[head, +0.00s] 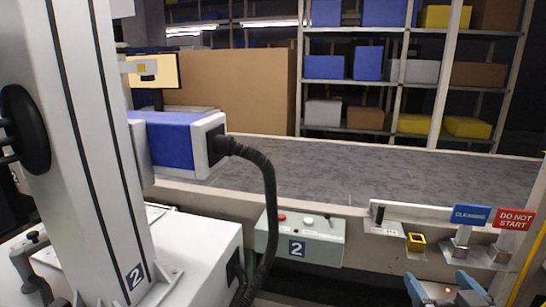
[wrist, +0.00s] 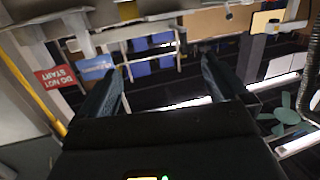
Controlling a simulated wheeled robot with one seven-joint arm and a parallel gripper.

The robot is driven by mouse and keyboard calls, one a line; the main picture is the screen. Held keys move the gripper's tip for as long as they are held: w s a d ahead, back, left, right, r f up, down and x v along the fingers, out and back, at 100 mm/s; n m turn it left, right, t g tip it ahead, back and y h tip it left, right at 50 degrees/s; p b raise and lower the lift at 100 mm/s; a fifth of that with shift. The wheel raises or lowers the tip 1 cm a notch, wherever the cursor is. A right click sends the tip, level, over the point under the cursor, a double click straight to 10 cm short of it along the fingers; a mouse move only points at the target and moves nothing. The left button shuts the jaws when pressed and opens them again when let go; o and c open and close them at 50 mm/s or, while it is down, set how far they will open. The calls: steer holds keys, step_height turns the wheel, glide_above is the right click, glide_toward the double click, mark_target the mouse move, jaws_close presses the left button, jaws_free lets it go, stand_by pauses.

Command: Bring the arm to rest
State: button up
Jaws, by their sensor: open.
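My gripper (head: 447,288) shows at the bottom right edge of the head view, with its two blue-grey fingers spread apart. In the wrist view my gripper (wrist: 162,88) has its two dark fingers wide apart, with nothing between them. Behind the fingers the wrist view shows the room tilted, with shelves and dark floor or ceiling. In the head view the gripper is in front of the conveyor's near rail, below the signs. Most of my arm is out of the head view.
A grey control box (head: 300,240) marked 2 hangs on the conveyor's near side. A blue CLEANING sign (head: 470,215) and a red DO NOT START sign (head: 514,219) stand on the rail at right. A yellow block (head: 416,241) is nearby. The conveyor belt (head: 350,175) is bare.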

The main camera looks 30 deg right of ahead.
steer(key=s+a+n+t+y+p, duration=0.1)
steer(key=s+a+n+y+p, duration=0.25)
steer(key=a, duration=1.15)
steer(key=s+a+r+n+y, duration=0.1)
steer(key=s+a+r+y, duration=0.1)
steer(key=s+a, duration=0.4)
steer(key=s+a+r+n+y+p, duration=0.1)
steer(key=s+a+r+n+y, duration=0.1)
steer(key=s+a, duration=0.4)
steer(key=s+r+y, duration=0.1)
steer(key=y, duration=0.1)
steer(key=shift+s+a+r+y+p, duration=0.15)
steer(key=shift+s+a+y+p, duration=0.1)
steer(key=shift+a+y+p, duration=0.1)
